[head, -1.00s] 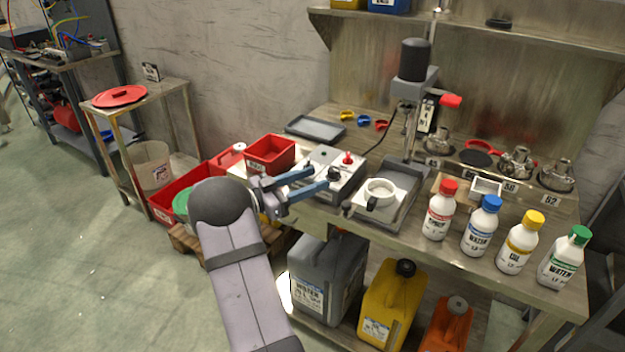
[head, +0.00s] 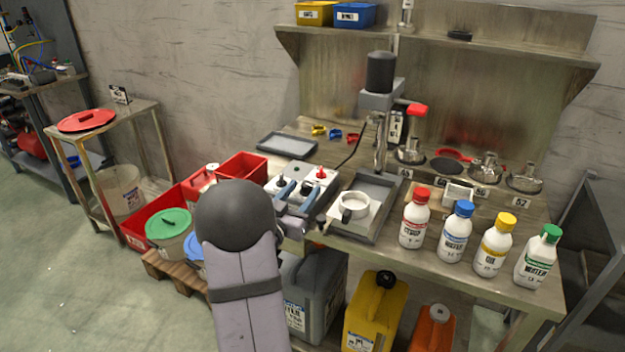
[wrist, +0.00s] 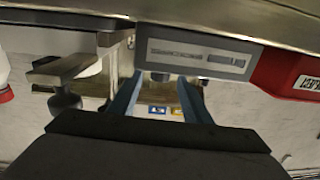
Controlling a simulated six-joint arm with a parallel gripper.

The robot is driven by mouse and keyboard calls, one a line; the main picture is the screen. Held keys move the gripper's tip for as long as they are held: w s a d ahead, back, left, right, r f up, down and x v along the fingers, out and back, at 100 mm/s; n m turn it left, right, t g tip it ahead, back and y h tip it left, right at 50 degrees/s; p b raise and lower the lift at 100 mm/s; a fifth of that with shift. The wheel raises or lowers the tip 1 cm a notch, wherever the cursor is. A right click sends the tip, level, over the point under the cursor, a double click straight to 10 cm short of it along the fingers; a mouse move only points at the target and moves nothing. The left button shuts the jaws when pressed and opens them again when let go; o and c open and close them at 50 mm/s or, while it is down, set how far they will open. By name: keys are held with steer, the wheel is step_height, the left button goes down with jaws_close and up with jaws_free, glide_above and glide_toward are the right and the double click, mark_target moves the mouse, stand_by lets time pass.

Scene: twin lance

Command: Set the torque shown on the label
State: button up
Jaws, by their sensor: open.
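A grey control box (head: 302,188) sits near the left end of the bench, with a red knob (head: 321,173) and dark knobs on top. My gripper (head: 297,194) is open, its two blue fingers over the box's near side. Whether they touch a dark knob between them cannot be told. In the wrist view, the open fingers (wrist: 158,95) point towards a grey panel with a pale printed strip (wrist: 200,57); small blue and yellow stickers (wrist: 166,110) show between them. A black-and-white label (head: 397,126) hangs on the stand with the red handle (head: 417,110); its text is unreadable.
Several capped bottles (head: 414,222) line the bench's front right. A red bin (head: 243,168) is at the left. Metal fittings (head: 486,168) stand at the back right.

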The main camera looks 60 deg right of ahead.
mark_target(309, 182)
steer(key=shift+f, duration=0.1)
steer(key=shift+w+d+p, duration=0.2)
steer(key=shift+d+p, duration=0.4)
steer(key=shift+d, duration=3.05)
steer(key=c, duration=1)
